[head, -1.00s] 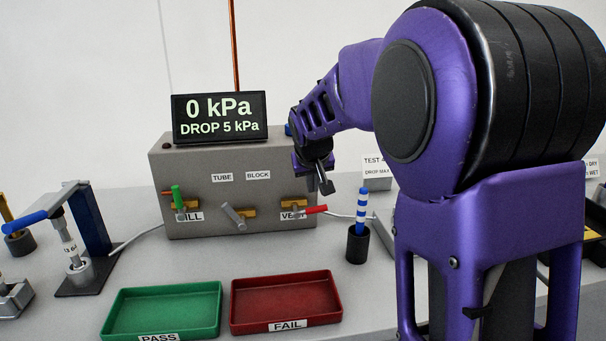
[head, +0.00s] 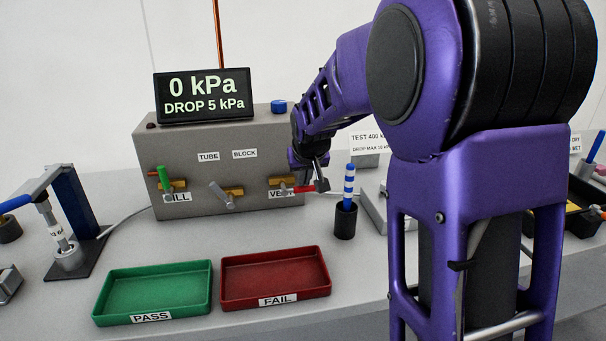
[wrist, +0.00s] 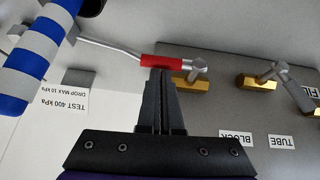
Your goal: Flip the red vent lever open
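My gripper (head: 322,184) is at the handle's free end. In the wrist view my gripper (wrist: 161,74) has its two fingers together, their tips right at the red handle. The handle lies across the tips, not visibly between them. I cannot tell whether they touch.
A green lever (head: 164,179) and a grey lever (head: 222,195) are further left on the box (head: 230,140). The display (head: 204,96) reads 0 kPa. A cup (head: 345,222) holding a blue-striped plug (head: 348,184) stands close right of my gripper. Green (head: 152,290) and red (head: 274,279) trays lie in front.

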